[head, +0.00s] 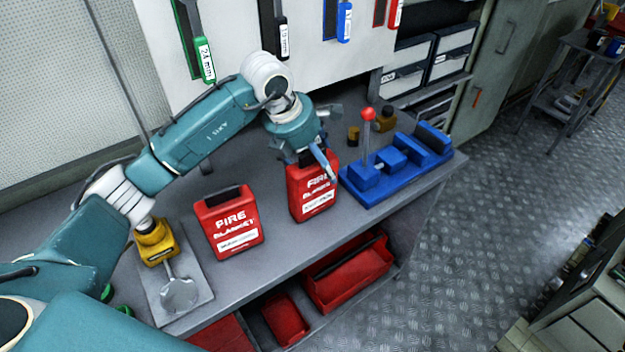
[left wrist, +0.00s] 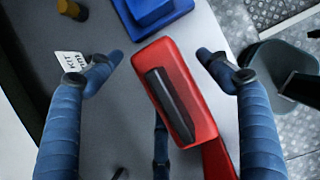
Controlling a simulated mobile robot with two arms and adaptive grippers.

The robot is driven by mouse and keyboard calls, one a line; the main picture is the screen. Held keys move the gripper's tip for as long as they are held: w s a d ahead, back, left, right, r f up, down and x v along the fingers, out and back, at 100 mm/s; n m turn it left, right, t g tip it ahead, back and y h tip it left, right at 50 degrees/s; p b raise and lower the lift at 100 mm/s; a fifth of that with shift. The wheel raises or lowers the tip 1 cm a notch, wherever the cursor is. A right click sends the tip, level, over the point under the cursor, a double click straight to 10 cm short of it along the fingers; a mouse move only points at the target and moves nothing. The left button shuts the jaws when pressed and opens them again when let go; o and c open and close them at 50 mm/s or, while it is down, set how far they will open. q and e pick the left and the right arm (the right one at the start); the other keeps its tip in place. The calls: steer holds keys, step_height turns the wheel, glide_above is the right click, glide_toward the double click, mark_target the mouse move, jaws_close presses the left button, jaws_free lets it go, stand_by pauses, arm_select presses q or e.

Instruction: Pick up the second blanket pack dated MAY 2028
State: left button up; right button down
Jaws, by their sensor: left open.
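Two red fire blanket packs with white labels stand on the grey bench. The left pack (head: 229,222) is clear of my arm. The right pack (head: 312,195) stands beside the blue fixture, its top partly hidden by my left gripper (head: 314,160). In the left wrist view the pack's red top with its black handle (left wrist: 170,105) lies below and between the fingers of my open left gripper (left wrist: 160,62), with a gap on each side. The label dates are too small to read. My right gripper is not in view.
A blue fixture (head: 395,163) with a red-knobbed lever stands close right of the right pack. A yellow device (head: 156,244) on a grey plate is at the left. Red bins (head: 348,274) sit on the shelf below. Tagged tools hang on the back panel.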

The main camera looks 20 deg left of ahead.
arm_select(q)
steer(key=shift+w+d+f, duration=0.15)
steer(key=shift+w+f, duration=0.05)
steer(key=shift+f, duration=0.3)
steer(key=c, duration=1.7)
steer(key=shift+r, duration=0.1)
jaws_close()
